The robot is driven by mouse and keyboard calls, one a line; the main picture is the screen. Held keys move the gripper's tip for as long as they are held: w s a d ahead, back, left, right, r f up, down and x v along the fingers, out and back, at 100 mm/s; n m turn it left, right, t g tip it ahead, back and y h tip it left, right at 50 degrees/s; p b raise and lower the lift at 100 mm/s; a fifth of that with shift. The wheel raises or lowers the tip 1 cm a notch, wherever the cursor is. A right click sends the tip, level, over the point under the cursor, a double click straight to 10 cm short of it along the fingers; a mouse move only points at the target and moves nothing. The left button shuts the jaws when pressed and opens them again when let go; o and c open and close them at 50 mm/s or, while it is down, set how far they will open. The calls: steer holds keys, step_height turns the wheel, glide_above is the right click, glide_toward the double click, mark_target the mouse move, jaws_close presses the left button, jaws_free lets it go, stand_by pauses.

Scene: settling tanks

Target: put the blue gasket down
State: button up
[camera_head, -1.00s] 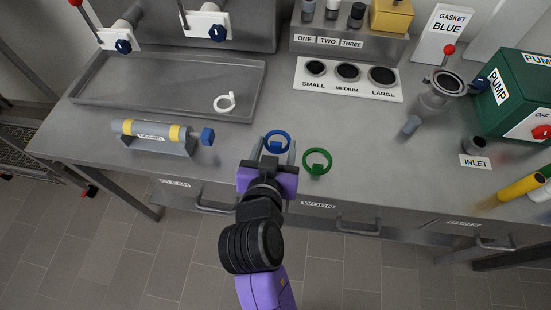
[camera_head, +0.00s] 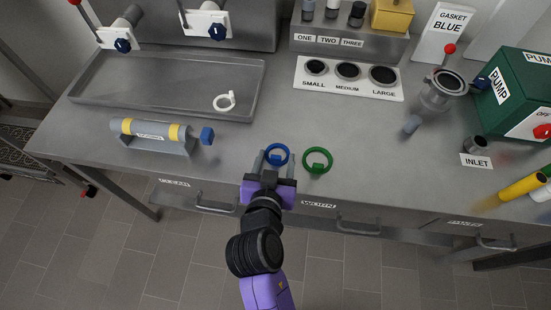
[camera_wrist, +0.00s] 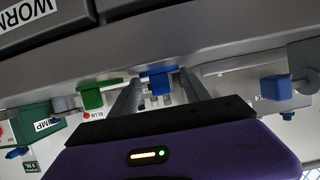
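The blue gasket (camera_head: 277,147), a ring with a small raised block, appears to lie flat on the metal bench near its front edge. My gripper (camera_head: 276,157) is low at the bench front, with its two fingers spread on either side of the gasket. In the wrist view the blue gasket (camera_wrist: 158,73) shows between the fingertips (camera_wrist: 159,80), with gaps beside its block, so the gripper looks open. Whether the ring's rim touches a finger I cannot tell.
A green gasket (camera_head: 317,161) lies just right of the blue one. A white gasket (camera_head: 224,102) is in the shallow tray (camera_head: 150,85). A grey cylinder fixture (camera_head: 160,143) stands left. The SMALL, MEDIUM, LARGE plate (camera_head: 330,88) is behind; the green pump (camera_head: 515,95) is right.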

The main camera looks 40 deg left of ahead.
steer(key=o, duration=0.4)
steer(key=shift+c, duration=0.2)
steer(key=b+v, duration=0.1)
steer(key=v, duration=0.6)
steer(key=shift+s+d+r, duration=0.15)
steer(key=shift+s+d, duration=0.1)
